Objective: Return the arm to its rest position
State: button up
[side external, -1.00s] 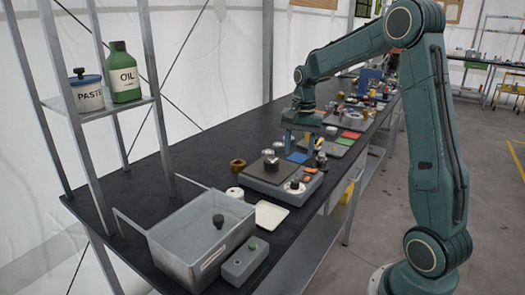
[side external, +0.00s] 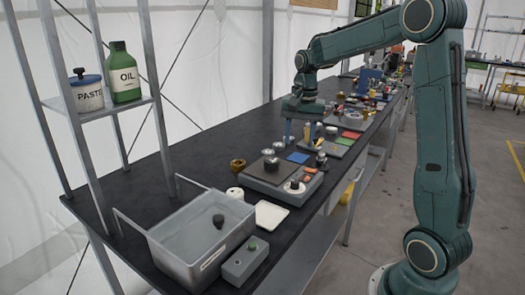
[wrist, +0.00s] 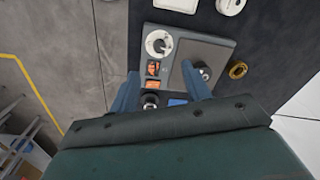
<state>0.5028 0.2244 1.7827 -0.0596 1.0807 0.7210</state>
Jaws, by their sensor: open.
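My gripper (side external: 298,132) hangs from the green arm above the black bench, behind the grey scale-like unit (side external: 262,184). Its two blue fingers point down and stand apart, with nothing seen between them in the side view. In the wrist view my gripper (wrist: 163,82) shows its fingers spread over the near end of the same unit, which has a dark plate (wrist: 188,68), a white dial (wrist: 158,44) and orange buttons (wrist: 153,69). A metal knob-like piece (wrist: 205,74) sits by the right finger. Whether the fingers touch anything cannot be told.
A grey bin (side external: 180,240) with a dark knobbed piece stands at the bench's near end, beside a grey box with a green button (side external: 245,262). A brass ring (side external: 238,165) lies left of the unit. Several coloured parts crowd the bench beyond.

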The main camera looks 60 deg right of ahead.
jog(key=s+a+r+n+t, duration=0.1)
jog(key=s+a+r+n, duration=0.25)
jog(key=a, duration=0.25)
jog(key=s+a+r+n+t, duration=0.2)
jog(key=s+a+n, duration=0.1)
jog(key=s+a, duration=0.25)
jog(key=s+a+f+n+t, duration=0.1)
jog(key=s+a+n+t, duration=0.1)
jog(key=s+a+n, duration=0.5)
jog(key=s, duration=0.3)
jog(key=shift+a+f, duration=0.3)
jog(key=shift+a, duration=0.1)
